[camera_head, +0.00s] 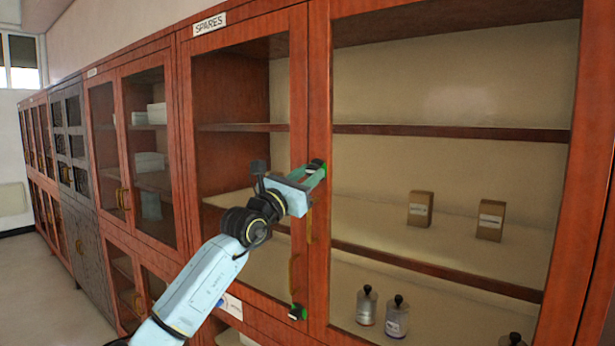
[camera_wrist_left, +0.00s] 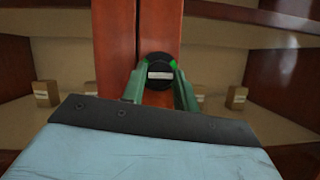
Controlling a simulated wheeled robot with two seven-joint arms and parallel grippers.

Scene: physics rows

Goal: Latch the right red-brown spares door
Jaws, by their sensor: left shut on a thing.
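The right spares door (camera_head: 319,120) is a red-brown frame around a large glass pane. It stands beside the left spares door (camera_head: 299,90), and the two look about flush. A black round knob with green edges and a pale bar (camera_wrist_left: 160,72) sits on the meeting frames. My left gripper (camera_head: 318,172) reaches it from the left. In the left wrist view, the green fingers of my left gripper (camera_wrist_left: 160,88) are shut on the knob, one on each side. Whether the latch is engaged cannot be told. My right gripper is not in view.
A SPARES sign (camera_head: 209,24) is above the left door. A black and green fitting (camera_head: 297,313) is low on the frame, near a brass handle (camera_head: 292,272). Boxes (camera_head: 420,209) and bottles (camera_head: 367,305) stand behind the glass. Floor (camera_head: 45,285) is free at the left.

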